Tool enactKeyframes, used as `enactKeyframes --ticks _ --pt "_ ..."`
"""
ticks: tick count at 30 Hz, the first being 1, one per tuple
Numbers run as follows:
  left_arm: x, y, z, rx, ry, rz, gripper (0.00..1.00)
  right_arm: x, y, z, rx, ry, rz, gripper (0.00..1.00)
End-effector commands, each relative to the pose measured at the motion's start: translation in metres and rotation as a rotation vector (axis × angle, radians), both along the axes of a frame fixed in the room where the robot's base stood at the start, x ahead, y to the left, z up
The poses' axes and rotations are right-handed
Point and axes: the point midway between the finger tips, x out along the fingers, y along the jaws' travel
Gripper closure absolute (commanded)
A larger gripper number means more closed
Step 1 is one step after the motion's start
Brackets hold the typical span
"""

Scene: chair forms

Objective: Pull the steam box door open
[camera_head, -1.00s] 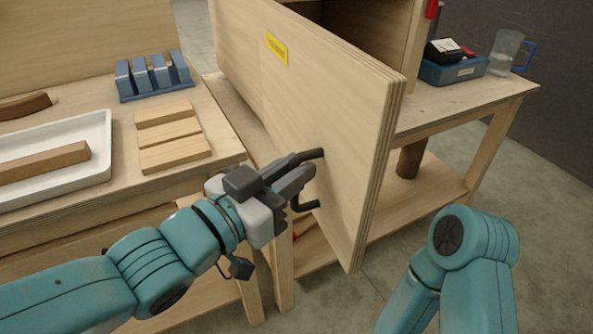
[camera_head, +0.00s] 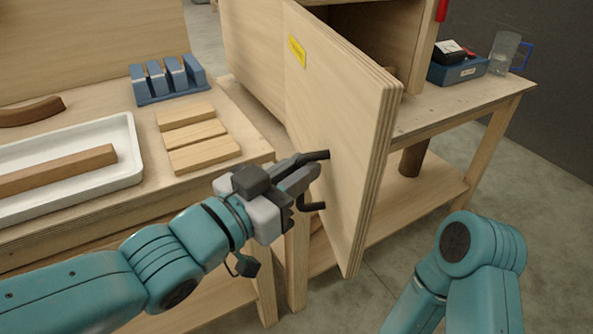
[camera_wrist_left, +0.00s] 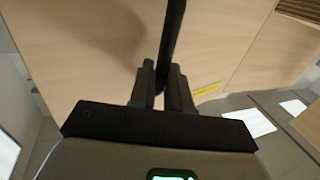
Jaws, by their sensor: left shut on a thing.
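The steam box door (camera_head: 340,130) is a thick plywood panel with a yellow label, swung open from the box (camera_head: 373,42), whose dark inside shows behind it. A black bar handle (camera_head: 316,155) stands out from the door's face. My left gripper (camera_head: 305,172) is shut on this handle. In the left wrist view the handle (camera_wrist_left: 174,35) runs up from between the two fingers (camera_wrist_left: 162,85), with the door's pale wood (camera_wrist_left: 110,45) behind. My right arm shows at the lower right, but its gripper is out of view.
On the left bench lie a white tray (camera_head: 135,172) with a brown wood strip, pale wood blocks (camera_head: 198,137) and a blue slotted rack (camera_head: 168,80). A blue box (camera_head: 458,71) and a clear jug (camera_head: 503,52) stand on the right table. Floor is open at the lower right.

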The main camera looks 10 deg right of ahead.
Motion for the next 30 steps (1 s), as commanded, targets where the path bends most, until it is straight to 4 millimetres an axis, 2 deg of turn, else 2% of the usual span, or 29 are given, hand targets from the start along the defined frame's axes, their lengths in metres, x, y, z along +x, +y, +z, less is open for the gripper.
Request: enactKeyframes --ticks 1,14,15,16,17,30 --pt "0.0037 0.0021 0.0045 -0.008 -0.005 0.010 1.00 0.0000 0.0001 0.0004 0.000 0.000 0.000 1.00" --pt "0.0046 0.0012 0.0044 -0.009 -0.003 0.011 1.00 0.0000 0.0001 0.0004 0.000 0.000 0.000 1.00" --pt "0.0046 0.0013 0.0045 -0.009 -0.003 0.011 0.80 0.0000 0.0001 0.0004 0.000 0.000 0.000 1.00" --pt "0.0047 0.0015 0.0045 -0.010 -0.004 0.011 0.70 0.0000 0.0001 0.0004 0.000 0.000 0.000 1.00" --pt "0.0046 0.0017 0.0046 -0.010 -0.004 0.011 0.65 -0.0001 0.0001 0.0004 0.000 0.000 0.000 1.00" --pt "0.0024 0.0021 0.0036 -0.007 -0.004 0.005 0.65 0.0000 0.0000 0.0002 0.000 0.000 0.000 1.00"
